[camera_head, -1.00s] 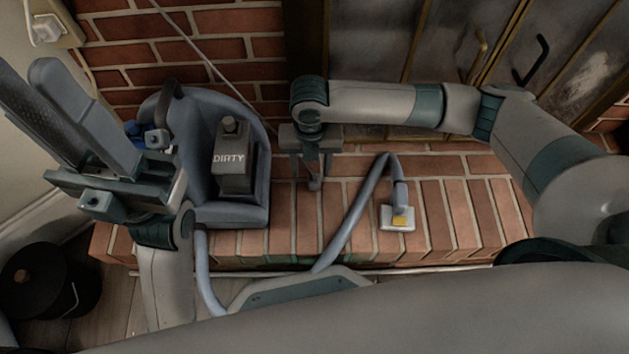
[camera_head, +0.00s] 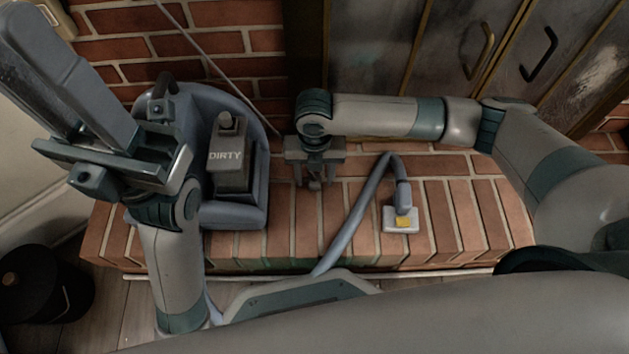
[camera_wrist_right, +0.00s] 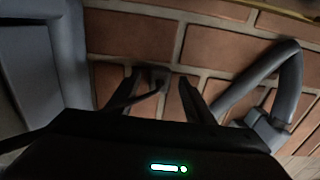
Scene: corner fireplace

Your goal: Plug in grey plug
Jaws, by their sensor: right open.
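My right gripper (camera_head: 316,174) is open and points down over the brick hearth, right of the blue-grey vacuum. A small dark grey piece, apparently the grey plug (camera_wrist_right: 161,78), lies between its spread fingertips in the right wrist view. A dark cord runs to it from the lower left. I cannot tell whether the fingers touch it. In the head view the plug is mostly hidden by the gripper. My left gripper (camera_head: 70,85) is raised at the left, large and side-on; its finger gap is unclear. A beige wall outlet (camera_head: 62,20) is partly visible at upper left.
The vacuum (camera_head: 250,205) with its "DIRTY" tank (camera_head: 231,165) stands on the hearth (camera_head: 290,225). Its hose (camera_head: 348,222) and nozzle (camera_head: 402,218) lie to the right. A black bucket (camera_head: 45,285) stands lower left. Metal doors (camera_head: 440,50) stand behind.

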